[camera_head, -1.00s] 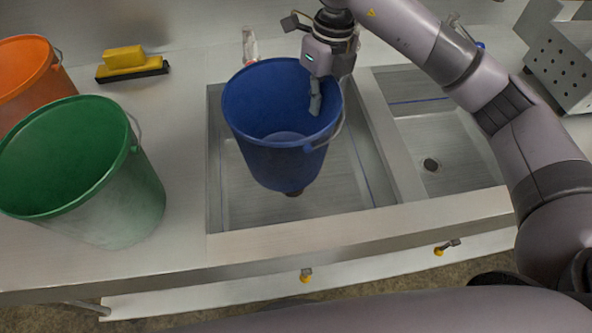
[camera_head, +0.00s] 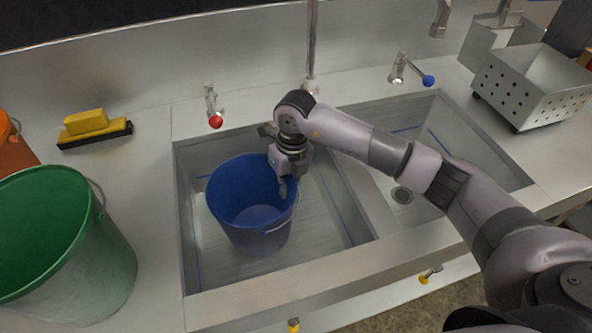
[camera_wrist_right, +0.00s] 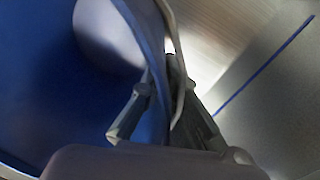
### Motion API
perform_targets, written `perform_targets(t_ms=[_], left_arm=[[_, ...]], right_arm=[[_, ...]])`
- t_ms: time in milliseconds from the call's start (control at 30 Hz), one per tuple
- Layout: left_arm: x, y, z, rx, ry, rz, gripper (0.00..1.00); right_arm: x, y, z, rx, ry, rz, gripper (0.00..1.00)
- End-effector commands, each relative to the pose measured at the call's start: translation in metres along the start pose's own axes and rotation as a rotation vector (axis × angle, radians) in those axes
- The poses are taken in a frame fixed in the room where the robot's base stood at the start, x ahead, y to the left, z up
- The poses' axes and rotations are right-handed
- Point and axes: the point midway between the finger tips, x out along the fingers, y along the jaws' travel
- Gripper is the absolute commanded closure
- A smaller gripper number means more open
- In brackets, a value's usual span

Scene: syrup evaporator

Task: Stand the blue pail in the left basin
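The blue pail (camera_head: 255,215) is upright inside the left basin (camera_head: 328,262), with its lower part below the basin rim. Its base is at or close to the basin floor; I cannot tell if it touches. My right gripper (camera_head: 283,180) is at the pail's back right rim. In the right wrist view, the fingers (camera_wrist_right: 162,85) are shut on the pail's wall (camera_wrist_right: 75,115), one inside and one outside, with the handle beside the outer finger. My left gripper is not in view.
A green pail (camera_head: 65,255) and an orange pail (camera_head: 12,150) stand on the counter at left. A yellow brush (camera_head: 92,125) lies behind them. A red-knobbed tap (camera_head: 213,108) and a tall spout (camera_head: 311,50) stand behind the basin. A perforated box (camera_head: 535,88) is at right. The right basin (camera_head: 455,150) is empty.

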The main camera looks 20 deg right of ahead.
Motion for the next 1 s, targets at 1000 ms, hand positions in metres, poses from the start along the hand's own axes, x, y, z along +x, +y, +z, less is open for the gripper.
perform_targets(t_ms=[1000], left_arm=[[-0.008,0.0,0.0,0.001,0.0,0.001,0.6]], right_arm=[[0.008,-0.052,0.037,-0.001,-0.001,0.001,0.97]])
